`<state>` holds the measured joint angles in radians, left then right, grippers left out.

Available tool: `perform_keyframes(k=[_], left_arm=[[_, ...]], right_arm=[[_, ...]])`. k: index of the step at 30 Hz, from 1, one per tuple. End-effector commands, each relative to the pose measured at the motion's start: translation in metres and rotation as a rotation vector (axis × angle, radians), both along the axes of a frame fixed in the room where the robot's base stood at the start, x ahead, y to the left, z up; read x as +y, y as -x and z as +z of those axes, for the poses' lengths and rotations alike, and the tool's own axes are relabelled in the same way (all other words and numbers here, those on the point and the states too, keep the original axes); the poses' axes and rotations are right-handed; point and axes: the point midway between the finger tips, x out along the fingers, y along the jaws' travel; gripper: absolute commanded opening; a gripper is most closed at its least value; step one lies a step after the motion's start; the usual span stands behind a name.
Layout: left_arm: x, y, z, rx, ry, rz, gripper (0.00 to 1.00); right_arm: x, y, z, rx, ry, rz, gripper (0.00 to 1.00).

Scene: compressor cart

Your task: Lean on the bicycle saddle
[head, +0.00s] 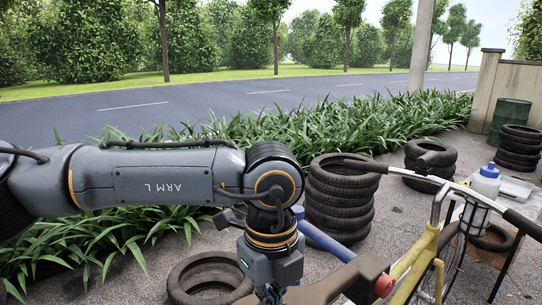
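A yellow bicycle frame (416,262) stands at the lower right, with its handlebar (436,180) reaching across above it. A brown, smooth shape (338,284) at the bottom edge looks like the saddle; its lower part is cut off, so I cannot be sure. My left arm comes in from the left and bends down at the wrist. My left gripper (272,292) points down just left of the brown shape. Its fingertips are cut off by the bottom edge, and I cannot tell whether it touches anything. My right gripper is not in view.
A tyre stack (340,205) stands behind the brown shape, and a tyre (208,280) lies left of my gripper. A blue tube (325,240) slants beside it. A blue-capped white bottle (485,183) and more tyres (431,160) are at right. Plants (300,125) border the road.

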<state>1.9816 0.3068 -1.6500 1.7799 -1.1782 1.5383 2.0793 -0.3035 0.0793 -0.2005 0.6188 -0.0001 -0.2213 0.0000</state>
Motion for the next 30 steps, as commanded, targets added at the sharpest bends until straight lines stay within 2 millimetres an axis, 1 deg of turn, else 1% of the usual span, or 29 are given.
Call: perform_keyframes(k=[6, 15, 24, 30], left_arm=[[0.0, 0.0, 0.0, 0.0, 0.0, 0.0, 0.0], [0.0, 0.0, -0.0005, 0.0, 0.0, 0.0, 0.0], [0.0001, 0.0001, -0.0058, 0.0, 0.0, 0.0, 0.0], [0.0003, 0.0006, -0.0056, 0.003, -0.002, -0.001, 0.0]], right_arm=[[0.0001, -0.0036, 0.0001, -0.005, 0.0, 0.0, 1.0], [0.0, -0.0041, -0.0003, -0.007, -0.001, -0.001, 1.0], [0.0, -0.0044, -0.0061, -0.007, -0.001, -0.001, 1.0], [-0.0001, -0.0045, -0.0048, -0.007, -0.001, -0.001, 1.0]])
